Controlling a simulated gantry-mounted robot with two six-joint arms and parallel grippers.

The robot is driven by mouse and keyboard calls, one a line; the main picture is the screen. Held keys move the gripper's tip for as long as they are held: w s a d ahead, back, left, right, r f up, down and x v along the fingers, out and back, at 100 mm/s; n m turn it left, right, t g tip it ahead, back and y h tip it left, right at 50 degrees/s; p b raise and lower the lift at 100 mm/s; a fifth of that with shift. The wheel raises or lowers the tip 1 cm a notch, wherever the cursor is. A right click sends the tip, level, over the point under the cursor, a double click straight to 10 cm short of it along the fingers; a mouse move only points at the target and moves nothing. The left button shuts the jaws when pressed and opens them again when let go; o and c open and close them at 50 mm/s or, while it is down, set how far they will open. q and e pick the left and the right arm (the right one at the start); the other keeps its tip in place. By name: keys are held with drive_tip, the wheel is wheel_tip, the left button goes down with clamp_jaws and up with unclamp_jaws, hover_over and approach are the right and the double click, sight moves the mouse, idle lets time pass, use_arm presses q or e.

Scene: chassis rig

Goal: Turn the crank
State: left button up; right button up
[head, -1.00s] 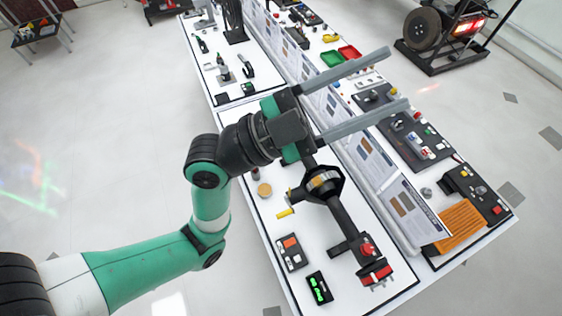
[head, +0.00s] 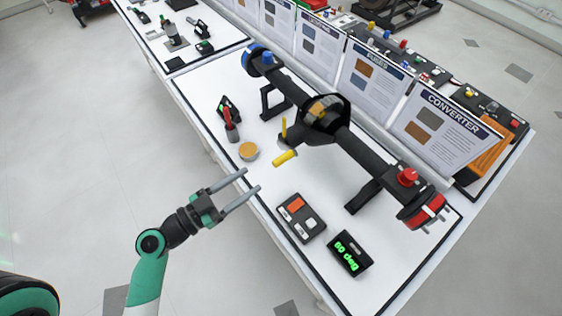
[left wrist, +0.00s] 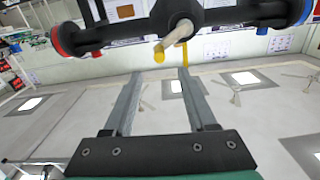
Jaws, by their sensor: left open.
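The crank has a yellow handle (head: 286,157) and a yellow arm (head: 284,128). It sits on the near side of a black axle housing (head: 325,118) with an orange window, on the white table. The axle has a blue end (head: 254,58) and a red end (head: 424,211). My left gripper (head: 252,180) is open and empty, at the table's near edge, short of the handle and apart from it. In the left wrist view the crank handle (left wrist: 159,53) shows beyond and between the open fingers (left wrist: 155,80). My right gripper is not in view.
A display reading "60 deg" (head: 350,253) and a grey box with an orange button (head: 301,217) lie on the near right of the table. Upright poster panels (head: 372,82) stand behind the axle.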

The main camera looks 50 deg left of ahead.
sight(281, 158)
use_arm(q)
drive_tip(key=w, duration=0.3)
drive_tip(key=w+p, duration=0.1)
drive_tip(key=w, duration=0.3)
drive_tip(key=w+p, duration=0.1)
drive_tip(key=w, duration=0.3)
drive_tip(key=shift+w+d, duration=0.15)
drive_tip(key=shift+d, duration=0.25)
clamp_jaws()
idle(0.7)
